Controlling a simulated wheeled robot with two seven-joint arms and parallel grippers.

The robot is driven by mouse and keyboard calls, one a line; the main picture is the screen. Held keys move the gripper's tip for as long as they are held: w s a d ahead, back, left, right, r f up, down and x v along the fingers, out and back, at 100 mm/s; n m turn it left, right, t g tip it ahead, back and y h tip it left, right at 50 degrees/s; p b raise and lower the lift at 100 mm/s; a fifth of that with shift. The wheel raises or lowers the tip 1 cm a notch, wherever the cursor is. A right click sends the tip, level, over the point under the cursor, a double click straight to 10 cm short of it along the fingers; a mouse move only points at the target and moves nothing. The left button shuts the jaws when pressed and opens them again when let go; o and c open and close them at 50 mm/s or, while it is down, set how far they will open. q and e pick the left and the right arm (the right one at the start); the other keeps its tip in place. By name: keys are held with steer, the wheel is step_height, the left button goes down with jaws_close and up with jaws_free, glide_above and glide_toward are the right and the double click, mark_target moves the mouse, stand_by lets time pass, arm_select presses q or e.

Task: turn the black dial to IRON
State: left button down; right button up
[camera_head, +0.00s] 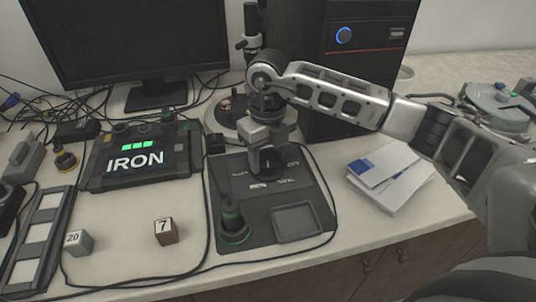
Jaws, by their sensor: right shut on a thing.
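The black dial (267,164) sits at the back of a dark flat panel (322,212) in the head view. My right gripper (268,148) points down onto it and is shut on it, hiding its top and pointer. Small white labels (258,187) lie around the dial, too small and tilted to read surely. A dark display box (102,169) to the left shows the word IRON in white with green bars above. My left gripper is out of view.
A green-ringed holder (235,229) and a shallow square tray (297,224) are on the panel's front. A monitor (125,50) and a black computer case (330,100) stand behind. Small blocks marked 7 (165,231) and 20 (78,243) lie in front left. White booklets (392,176) lie right.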

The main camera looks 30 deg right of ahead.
mark_target(268, 159)
steer(key=shift+m, duration=1.9)
steer(key=o, duration=1)
steer(key=shift+c, duration=0.2)
step_height(268, 159, up, 16)
